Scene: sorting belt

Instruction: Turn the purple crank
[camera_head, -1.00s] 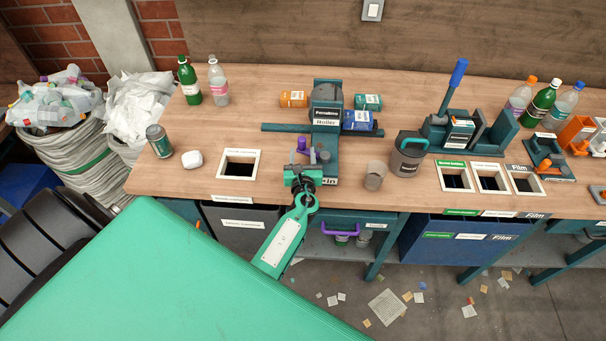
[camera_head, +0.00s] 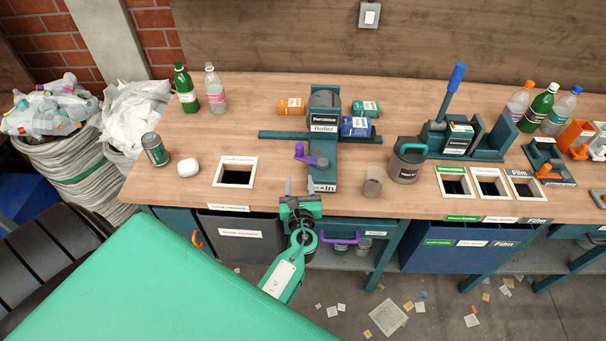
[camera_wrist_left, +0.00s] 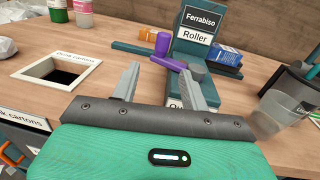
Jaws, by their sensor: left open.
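The purple crank (camera_head: 313,159) is on the near part of the teal roller machine (camera_head: 324,176), on the wooden bench. Its upright knob (camera_head: 299,149) stands at the left end of its arm. In the left wrist view the crank (camera_wrist_left: 170,62) lies just beyond the fingertips, its knob pointing up. My left gripper (camera_head: 301,187) is at the bench's front edge, on the near side of the crank and apart from it. Its two grey fingers (camera_wrist_left: 160,72) are spread with nothing between them. My right gripper is not in view.
A clear cup (camera_head: 373,181) and a grey pitcher (camera_head: 407,160) stand right of the machine. A square bin opening (camera_head: 236,175) is to the left. The bench front between opening and machine is clear.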

